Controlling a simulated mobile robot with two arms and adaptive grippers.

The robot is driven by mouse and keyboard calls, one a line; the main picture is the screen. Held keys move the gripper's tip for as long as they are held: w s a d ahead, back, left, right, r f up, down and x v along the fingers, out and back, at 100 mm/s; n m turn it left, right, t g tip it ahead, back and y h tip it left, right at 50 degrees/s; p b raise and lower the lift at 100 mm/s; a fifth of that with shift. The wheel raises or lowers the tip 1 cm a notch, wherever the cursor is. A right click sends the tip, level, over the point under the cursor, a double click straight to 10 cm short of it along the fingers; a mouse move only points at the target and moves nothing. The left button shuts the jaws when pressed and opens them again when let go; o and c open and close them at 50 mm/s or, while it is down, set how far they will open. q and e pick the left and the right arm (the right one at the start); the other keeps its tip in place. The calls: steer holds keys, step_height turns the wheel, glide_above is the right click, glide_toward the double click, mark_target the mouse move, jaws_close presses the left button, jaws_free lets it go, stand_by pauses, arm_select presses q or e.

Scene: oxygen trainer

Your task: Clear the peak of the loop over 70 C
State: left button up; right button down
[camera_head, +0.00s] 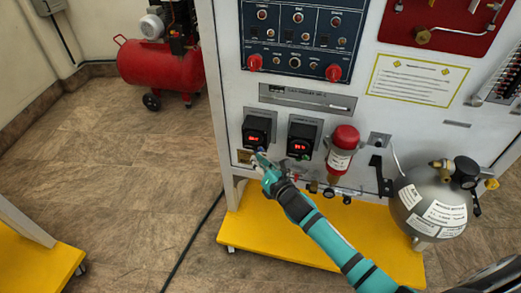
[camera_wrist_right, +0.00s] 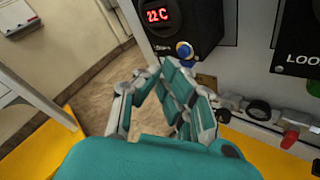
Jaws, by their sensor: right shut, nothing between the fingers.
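Two black controller boxes with red displays sit side by side on the white panel, the left one (camera_head: 256,134) and the right one (camera_head: 302,138). In the right wrist view the left box (camera_wrist_right: 195,20) reads 22 C and has a blue button (camera_wrist_right: 184,50) on its lower front. The box at the right edge (camera_wrist_right: 300,35) carries a label starting "LOO"; its display is out of that view. My right gripper (camera_head: 260,157) is shut and empty just below the left box. In the wrist view its fingertips (camera_wrist_right: 160,70) are close to the blue button; I cannot tell whether they touch it.
A red-topped cylinder (camera_head: 343,145) and a grey tank (camera_head: 430,203) stand to the right. Valves with small handles line the panel's lower edge. A yellow base (camera_head: 350,222) juts out below. The floor (camera_head: 130,185) to the left is open, with a dark cable across it.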

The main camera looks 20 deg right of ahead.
arm_select(q)
steer(key=s+f, duration=0.1)
steer(key=s+f+p, duration=0.1)
steer(key=s, duration=0.1)
steer(key=shift+a+f, duration=0.2)
steer(key=shift+f, duration=0.05)
arm_select(e)
steer(key=s+a, duration=0.1)
steer(key=s, duration=0.1)
steer(key=s+a, duration=0.1)
steer(key=s, duration=0.1)
steer(key=shift+s+a, duration=0.1)
steer(key=shift+a, duration=0.25)
arm_select(q)
steer(key=shift+w+d, duration=0.1)
